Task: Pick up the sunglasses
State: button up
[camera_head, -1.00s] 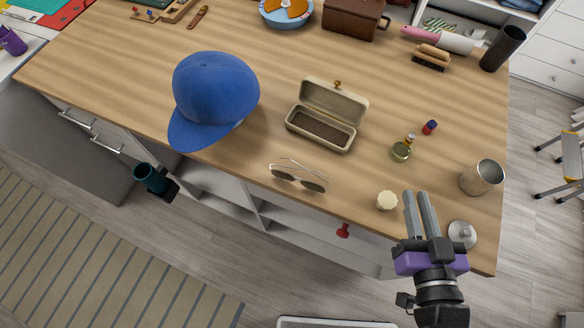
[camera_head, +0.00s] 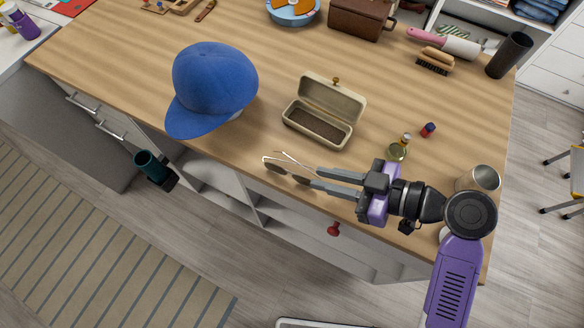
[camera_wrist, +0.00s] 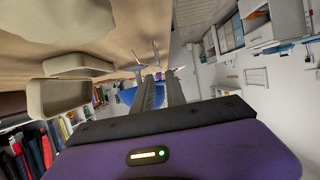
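The sunglasses (camera_head: 274,168) lie near the front edge of the wooden counter, with thin temples and dark lenses. They are just left of my fingertips in the head view, and one lens is partly overlapped by a finger. My gripper (camera_head: 314,178) points left, low over the counter edge, its two fingers apart with a narrow gap. In the wrist view, the fingers (camera_wrist: 163,80) stretch ahead and the thin frame of the sunglasses (camera_wrist: 143,62) shows just past their tips. I cannot tell whether they touch.
An open beige case (camera_head: 322,112) stands behind the sunglasses. A blue cap (camera_head: 212,88) sits to the left. A small glass bottle (camera_head: 398,150) and a metal cup (camera_head: 480,178) stand to the right. Counter between cap and case is clear.

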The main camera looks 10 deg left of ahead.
aim_at(293, 173)
jog(key=p+x, duration=0.2)
jog(key=x, duration=0.4)
jog(key=shift+a+f, duration=0.2)
grip_shut()
